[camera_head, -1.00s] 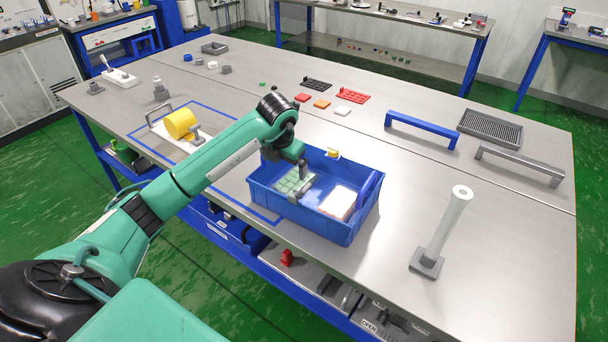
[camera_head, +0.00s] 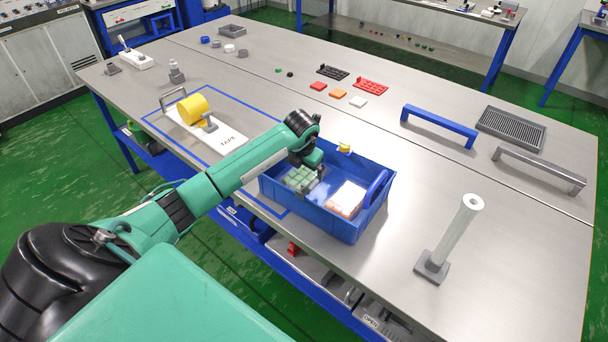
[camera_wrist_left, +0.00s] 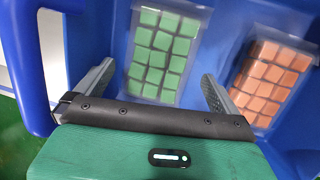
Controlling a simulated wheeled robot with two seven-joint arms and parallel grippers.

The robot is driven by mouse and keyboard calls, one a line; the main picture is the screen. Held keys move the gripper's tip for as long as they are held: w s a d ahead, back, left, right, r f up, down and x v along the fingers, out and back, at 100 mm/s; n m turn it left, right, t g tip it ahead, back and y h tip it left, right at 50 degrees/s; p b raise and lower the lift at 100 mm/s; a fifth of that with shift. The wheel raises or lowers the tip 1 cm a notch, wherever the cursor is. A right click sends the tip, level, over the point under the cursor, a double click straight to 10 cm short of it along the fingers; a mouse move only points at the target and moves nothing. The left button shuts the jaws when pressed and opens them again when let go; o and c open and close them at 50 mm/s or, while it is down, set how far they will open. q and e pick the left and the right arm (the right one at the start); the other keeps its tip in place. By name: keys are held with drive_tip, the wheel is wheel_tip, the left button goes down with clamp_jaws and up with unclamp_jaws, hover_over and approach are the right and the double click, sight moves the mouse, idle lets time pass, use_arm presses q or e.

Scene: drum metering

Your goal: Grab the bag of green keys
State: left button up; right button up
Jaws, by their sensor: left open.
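The bag of green keys (camera_head: 299,179) is a clear flat bag of green square keys lying in the left part of the blue bin (camera_head: 334,226). It also shows in the left wrist view (camera_wrist_left: 163,52). My left gripper (camera_head: 312,180) is over the bin, close to the bag. In the left wrist view its open fingers (camera_wrist_left: 160,85) point toward the bag, one on each side of its near end, with nothing between them that I can see gripped. A bag of orange keys (camera_wrist_left: 272,82) lies to the right in the bin. My right gripper is not in view.
The bin's walls surround the bags, with a blue handle (camera_head: 376,188) at its right end. A white post (camera_head: 455,235) stands to the right. A yellow tape roll (camera_head: 192,109) is at the left. Open table lies behind the bin.

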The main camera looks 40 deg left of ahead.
sight(304, 173)
use_arm(q)
drive_tip(key=p+x, duration=0.1)
drive_tip(key=x, duration=0.3)
drive_tip(key=shift+w, duration=0.1)
drive_tip(key=c, duration=0.7)
